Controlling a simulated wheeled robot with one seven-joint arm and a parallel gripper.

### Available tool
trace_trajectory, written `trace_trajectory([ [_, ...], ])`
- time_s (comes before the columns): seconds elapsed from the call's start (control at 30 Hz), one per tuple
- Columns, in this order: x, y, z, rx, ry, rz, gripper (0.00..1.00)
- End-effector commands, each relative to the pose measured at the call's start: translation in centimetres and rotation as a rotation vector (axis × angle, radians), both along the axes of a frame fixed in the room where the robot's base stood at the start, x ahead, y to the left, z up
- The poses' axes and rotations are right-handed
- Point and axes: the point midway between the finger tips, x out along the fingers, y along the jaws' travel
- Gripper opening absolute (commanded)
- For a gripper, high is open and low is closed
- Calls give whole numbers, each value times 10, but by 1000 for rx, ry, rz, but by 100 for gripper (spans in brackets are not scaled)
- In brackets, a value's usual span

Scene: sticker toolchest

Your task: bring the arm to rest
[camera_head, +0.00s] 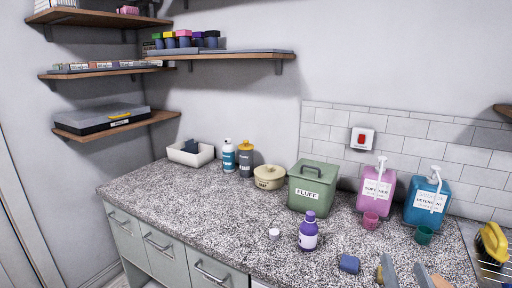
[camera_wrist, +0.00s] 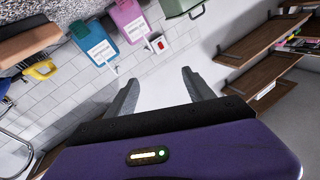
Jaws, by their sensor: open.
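My gripper (camera_wrist: 159,76) is open and empty in the wrist view. Its two grey fingers stand apart with only bare wall behind them. The fingers also show at the bottom right edge of the head view (camera_head: 403,263), in front of the counter's bottles; most of my arm is out of the picture there. The wrist view is tilted and looks towards the wall and shelves. I see nothing touching the fingers.
A yellow brush (camera_head: 493,243) is at right. Wooden shelves (camera_head: 118,123) hang at left.

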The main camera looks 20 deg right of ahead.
Motion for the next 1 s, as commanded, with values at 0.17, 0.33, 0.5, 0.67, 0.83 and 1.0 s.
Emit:
trace_trajectory([
  [0.17, -43, 64, -24, -10, 13, 29, 61],
  [0.33, -89, 116, -38, -45, 55, 85, 61],
  [0.5, -137, 161, -50, -87, 130, 182, 61],
  [0.67, -183, 196, -64, -125, 242, 310, 61],
  [0.83, -229, 220, -86, -139, 384, 450, 61],
  [1.0, -254, 234, -99, -143, 456, 545, 61],
])
